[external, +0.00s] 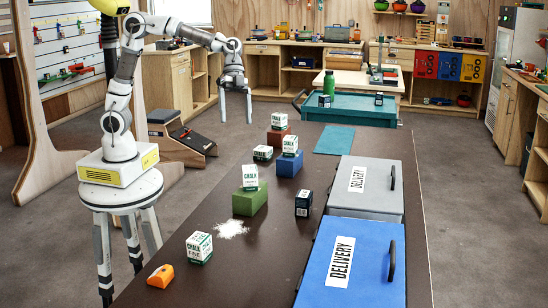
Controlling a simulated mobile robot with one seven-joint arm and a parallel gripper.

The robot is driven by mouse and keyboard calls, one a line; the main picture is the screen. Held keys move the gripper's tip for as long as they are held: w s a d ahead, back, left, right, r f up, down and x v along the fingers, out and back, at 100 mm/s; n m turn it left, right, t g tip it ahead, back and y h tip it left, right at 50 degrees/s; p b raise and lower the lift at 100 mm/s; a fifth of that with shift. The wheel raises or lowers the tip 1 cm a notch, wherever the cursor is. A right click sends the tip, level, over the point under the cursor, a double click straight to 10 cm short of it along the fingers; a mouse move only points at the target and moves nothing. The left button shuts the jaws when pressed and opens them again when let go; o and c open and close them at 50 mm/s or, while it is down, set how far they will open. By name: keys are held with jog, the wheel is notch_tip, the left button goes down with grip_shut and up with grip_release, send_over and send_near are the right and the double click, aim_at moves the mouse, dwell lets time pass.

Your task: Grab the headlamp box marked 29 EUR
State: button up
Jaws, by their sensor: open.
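My gripper (236,119) hangs open and empty, fingers pointing down, to the left of the long dark table and above its far end in the picture. A small dark navy box (303,204) with a light label stands upright on the table, right of the green block. Another small dark box (379,99) stands on the teal surface at the back, and a third (325,101) stands near the green bottle. The print on these dark boxes is too small to read, so I cannot tell which is the headlamp box marked 29 EUR. My gripper touches none of them.
Several white-and-green chalk boxes (199,247) stand on the table (255,270), some on coloured blocks (250,201). White powder (231,229) and an orange item (160,276) lie there. Grey (375,205) and blue (370,265) delivery bins with handles fill the right side.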

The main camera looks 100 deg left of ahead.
jog(key=w+a+f+m+h+b, duration=0.3)
jog(key=w+a+f+h, duration=0.1)
jog(key=w+f, duration=0.65)
jog(key=m+t+h+b, duration=0.1)
jog(key=m+t+h, duration=0.1)
jog(key=m+h, duration=0.1)
send_near(303, 191)
jog(key=x, duration=0.4)
jog(key=shift+s+d+b, duration=0.15)
jog(key=shift+d+b, duration=0.1)
jog(key=shift+b, duration=0.1)
jog(key=shift+w+x, duration=0.15)
jog(key=shift+x, duration=1.25)
jog(key=shift+w+x, duration=0.1)
jog(key=shift+x, duration=1.25)
jog(key=shift+a, duration=0.15)
grip_shut()
